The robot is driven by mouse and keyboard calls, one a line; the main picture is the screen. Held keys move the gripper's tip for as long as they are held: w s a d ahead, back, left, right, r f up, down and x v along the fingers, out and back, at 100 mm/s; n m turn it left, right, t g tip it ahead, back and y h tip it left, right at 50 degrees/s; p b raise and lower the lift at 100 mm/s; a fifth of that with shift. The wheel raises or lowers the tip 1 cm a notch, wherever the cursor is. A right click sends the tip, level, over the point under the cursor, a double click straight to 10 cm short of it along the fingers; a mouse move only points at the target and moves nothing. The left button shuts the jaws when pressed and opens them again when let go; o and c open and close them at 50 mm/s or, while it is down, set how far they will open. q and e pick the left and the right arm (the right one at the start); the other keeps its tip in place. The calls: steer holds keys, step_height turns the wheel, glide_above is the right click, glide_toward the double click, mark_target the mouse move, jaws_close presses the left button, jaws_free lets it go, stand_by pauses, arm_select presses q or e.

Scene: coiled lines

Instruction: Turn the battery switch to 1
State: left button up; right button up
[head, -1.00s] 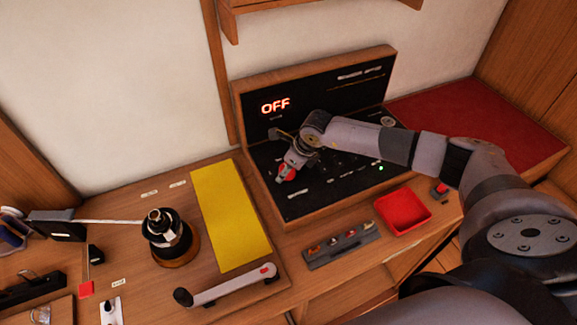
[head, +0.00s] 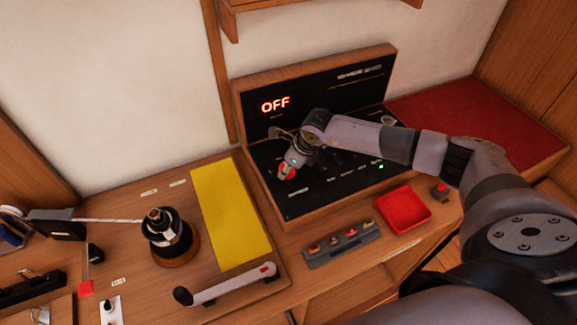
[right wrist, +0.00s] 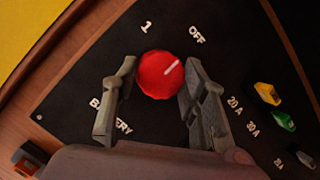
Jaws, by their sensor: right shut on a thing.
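The battery switch is a round red knob (right wrist: 158,76) on the black panel, with the words "1", "OFF" and "BATTERY" around it. Its white mark points up and right, roughly toward "OFF". My right gripper (right wrist: 160,100) is shut on the knob, one finger on each side of it. In the head view the knob (head: 287,171) shows partly behind my right gripper (head: 289,165). A lit display (head: 275,104) on the upright panel reads "OFF". My left gripper is not in view.
Yellow, green and other small fuses (right wrist: 268,93) sit right of the knob. In front of the panel are a grey fuse holder (head: 342,245) and a red tray (head: 404,210). A winch (head: 168,235) and a crank handle (head: 228,288) are to the left.

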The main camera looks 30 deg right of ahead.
steer(key=shift+d+f+n+b, duration=0.15)
steer(key=shift+n+b, duration=0.15)
steer(key=shift+b, duration=0.3)
steer(key=n+b, duration=0.2)
steer(key=b, duration=0.2)
steer(key=n+g+y+b, duration=0.1)
steer(key=n+b, duration=0.2)
steer(key=b, duration=0.1)
steer(key=n+g+y+b, duration=0.1)
steer(key=n+b, duration=0.2)
steer(key=b, duration=0.1)
steer(key=shift+w+d, duration=0.1)
steer(key=shift+w, duration=0.15)
steer(key=shift+n+g+y+b, duration=0.4)
steer(key=shift+n+g+b, duration=0.4)
steer(key=shift+n+b, duration=0.85)
steer(key=shift+r, duration=0.2)
steer(key=o, duration=1.2)
steer(key=shift+c, duration=0.2)
